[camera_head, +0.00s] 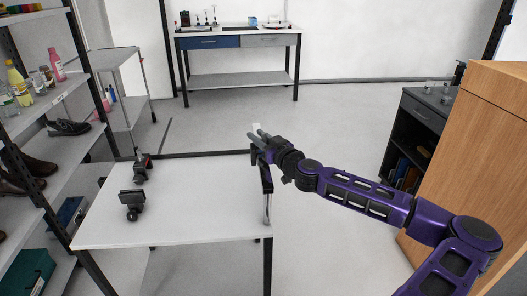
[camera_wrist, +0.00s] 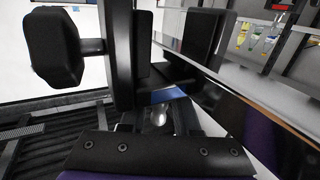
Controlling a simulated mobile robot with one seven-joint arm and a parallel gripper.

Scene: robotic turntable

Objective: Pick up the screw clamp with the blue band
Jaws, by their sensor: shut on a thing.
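The screw clamp with the blue band (camera_wrist: 168,96) is partly visible in the wrist view, black with a strip of blue between my fingers. A black knob (camera_wrist: 52,46) on a short stem shows at the left of that view. My gripper (camera_head: 256,136) is at the far right corner of the white table and is shut on the clamp. In the head view the held clamp is small and mostly hidden by the gripper, so its band cannot be made out. I cannot tell whether it touches the table.
Two other clamps stand on the white table (camera_head: 205,222): one with red parts (camera_head: 142,168) and a dark one (camera_head: 132,203). Shelves (camera_head: 75,165) stand on the left, a wooden cabinet (camera_head: 480,150) on the right. A workbench (camera_head: 238,40) is at the back. The middle of the table is clear.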

